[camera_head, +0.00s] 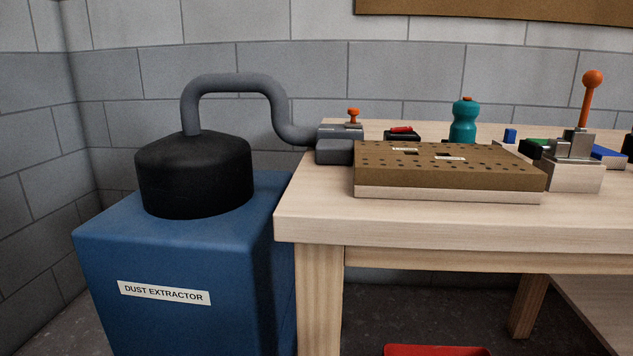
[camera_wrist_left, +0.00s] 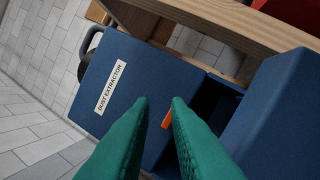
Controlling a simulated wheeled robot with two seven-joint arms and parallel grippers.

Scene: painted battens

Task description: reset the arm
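My left gripper (camera_wrist_left: 159,102) shows in the left wrist view as two green fingers. They stand apart with a gap between them, and I see nothing held. Beyond them is the blue dust extractor (camera_wrist_left: 130,75), with an orange piece showing just past the right fingertip. Neither arm shows in the head view, and my right gripper is in neither view. In the head view the dust extractor (camera_head: 180,260) stands at the left of the workbench (camera_head: 420,226).
On the bench are a perforated brown board (camera_head: 450,170), a teal bottle (camera_head: 463,122), a grey device with an orange-knobbed lever (camera_head: 590,100) and several small items. A grey hose (camera_head: 235,82) runs from the extractor's black top to the bench. A red object (camera_head: 435,351) is below.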

